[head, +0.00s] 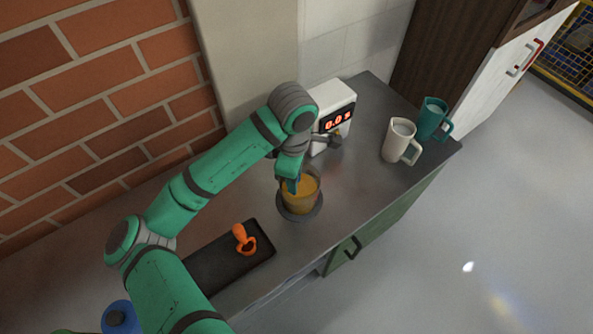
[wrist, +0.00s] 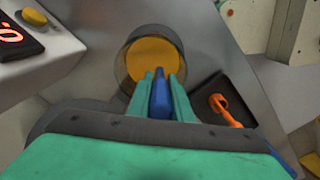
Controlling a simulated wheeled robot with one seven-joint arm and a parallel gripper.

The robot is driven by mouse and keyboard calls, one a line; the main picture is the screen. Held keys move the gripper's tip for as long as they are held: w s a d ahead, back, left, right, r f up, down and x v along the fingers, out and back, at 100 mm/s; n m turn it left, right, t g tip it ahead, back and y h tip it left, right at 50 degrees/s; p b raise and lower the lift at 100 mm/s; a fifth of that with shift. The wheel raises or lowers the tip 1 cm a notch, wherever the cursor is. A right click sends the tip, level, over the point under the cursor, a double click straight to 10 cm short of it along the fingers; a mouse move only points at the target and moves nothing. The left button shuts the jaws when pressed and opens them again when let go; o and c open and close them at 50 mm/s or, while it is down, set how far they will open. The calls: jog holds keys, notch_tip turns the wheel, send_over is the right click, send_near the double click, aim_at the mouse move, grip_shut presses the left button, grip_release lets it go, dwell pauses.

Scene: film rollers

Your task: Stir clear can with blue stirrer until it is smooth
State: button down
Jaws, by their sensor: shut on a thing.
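The clear can (head: 304,194) stands on a dark round base (head: 300,216) on the counter and holds an orange-yellow content. In the wrist view the can (wrist: 124,70) shows from above, with the orange surface filling its opening. My gripper (wrist: 161,84) is shut on the blue stirrer (wrist: 160,96). The stirrer points into the can's opening, and its lower end is hard to make out against the orange content. In the head view my gripper (head: 290,180) is at the left rim of the can, and only a little blue shows there.
A white device (head: 333,108) with a red display stands behind the can. A white mug (head: 399,140) and a teal mug (head: 432,118) stand at the far right. An orange tool (head: 242,240) lies on a black mat (head: 215,264) in front. The counter right of the can is clear.

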jog(key=shift+w+d, duration=0.65)
notch_tip(320, 180, up, 8)
jog(key=shift+f, duration=0.25)
dwell(0.6)
dwell(0.5)
notch_tip(320, 180, up, 8)
jog(key=shift+f, duration=0.25)
dwell(0.6)
jog(key=shift+a, duration=0.1)
